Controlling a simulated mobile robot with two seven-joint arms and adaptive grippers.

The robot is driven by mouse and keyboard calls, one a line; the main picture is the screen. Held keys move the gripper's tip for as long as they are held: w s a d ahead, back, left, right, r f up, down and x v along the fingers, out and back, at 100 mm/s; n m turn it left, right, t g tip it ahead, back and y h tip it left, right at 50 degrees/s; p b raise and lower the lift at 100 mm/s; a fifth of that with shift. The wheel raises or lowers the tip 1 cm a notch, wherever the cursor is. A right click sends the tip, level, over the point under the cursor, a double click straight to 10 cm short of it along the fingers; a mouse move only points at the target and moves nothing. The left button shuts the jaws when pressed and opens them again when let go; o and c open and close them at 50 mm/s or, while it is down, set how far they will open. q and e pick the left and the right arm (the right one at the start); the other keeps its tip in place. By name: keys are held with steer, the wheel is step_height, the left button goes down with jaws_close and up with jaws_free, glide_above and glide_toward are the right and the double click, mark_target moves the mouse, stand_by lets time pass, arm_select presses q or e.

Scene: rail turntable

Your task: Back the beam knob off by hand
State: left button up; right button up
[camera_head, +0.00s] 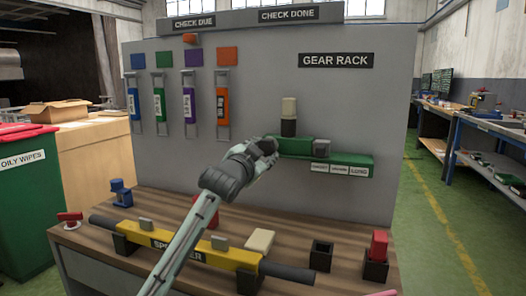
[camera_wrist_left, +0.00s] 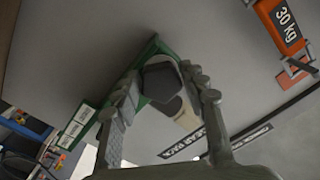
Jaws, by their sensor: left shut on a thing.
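An upright dark post with a cream top (camera_head: 289,107) rises behind the bar. My left gripper (camera_head: 268,149) is at the bar's left end. In the left wrist view its fingers (camera_wrist_left: 162,82) are shut on a dark, many-sided knob (camera_wrist_left: 162,80), with the cream top (camera_wrist_left: 187,117) just beyond. The knob is hidden by the gripper in the head view. My right gripper is not in view.
Below, a wooden bench (camera_head: 310,236) holds a yellow spreader beam (camera_head: 192,251), a cream block (camera_head: 259,241), a black holder (camera_head: 321,254) and a red-topped piece (camera_head: 379,244). Coloured tagged straps hang at the panel's left. A red-lidded green bin (camera_head: 24,200) stands left.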

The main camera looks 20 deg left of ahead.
arm_select(q)
steer(key=n, duration=0.5)
steer(key=shift+d+f, duration=0.1)
steer(key=shift+d, duration=0.05)
stand_by(0.3)
steer(key=o, duration=1.1)
steer(key=shift+o, duration=0.2)
steer(key=s, duration=1.2)
steer(key=shift+a, duration=0.25)
